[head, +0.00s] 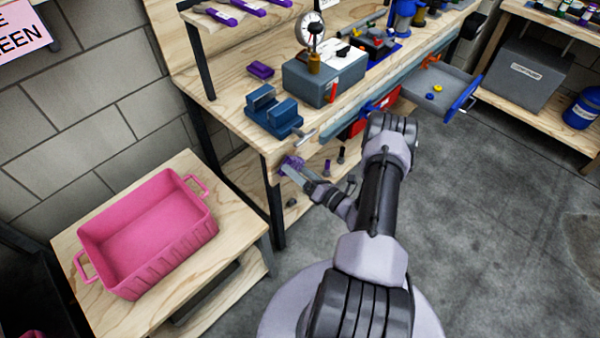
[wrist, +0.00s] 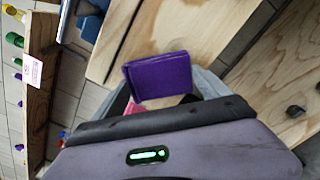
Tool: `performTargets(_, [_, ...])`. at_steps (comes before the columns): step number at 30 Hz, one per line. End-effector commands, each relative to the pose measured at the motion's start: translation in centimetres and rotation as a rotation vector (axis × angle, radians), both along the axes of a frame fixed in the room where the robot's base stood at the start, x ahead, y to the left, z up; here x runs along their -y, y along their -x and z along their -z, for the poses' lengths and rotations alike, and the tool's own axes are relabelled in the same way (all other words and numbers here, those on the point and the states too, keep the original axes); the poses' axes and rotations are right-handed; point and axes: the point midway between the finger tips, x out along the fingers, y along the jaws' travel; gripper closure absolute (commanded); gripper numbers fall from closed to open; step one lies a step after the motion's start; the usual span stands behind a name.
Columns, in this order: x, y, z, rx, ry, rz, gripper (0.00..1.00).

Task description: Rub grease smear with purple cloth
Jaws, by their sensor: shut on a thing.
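My gripper (head: 287,171) is at the front left corner of the workbench, low by its front edge. It is shut on the purple cloth (head: 293,162), which shows as a small purple patch at the fingertips. In the wrist view the purple cloth (wrist: 160,76) looks like a folded pad between the two grey fingers, with bare wood behind it. I cannot make out a grease smear in either view.
A blue vise (head: 272,110) and a grey box (head: 322,78) stand on the workbench (head: 235,112). A purple block (head: 260,70) lies behind them. An open drawer (head: 440,88) juts out at the right. A pink tub (head: 150,230) sits on a low table at the left.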

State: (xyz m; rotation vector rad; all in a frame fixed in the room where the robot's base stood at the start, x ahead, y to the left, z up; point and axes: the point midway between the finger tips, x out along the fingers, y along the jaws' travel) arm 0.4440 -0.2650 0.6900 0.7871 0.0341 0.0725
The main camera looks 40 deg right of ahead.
Motion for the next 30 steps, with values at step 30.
performTargets(30, [5.1,-1.0,0.0,0.001,0.002,0.001,0.46])
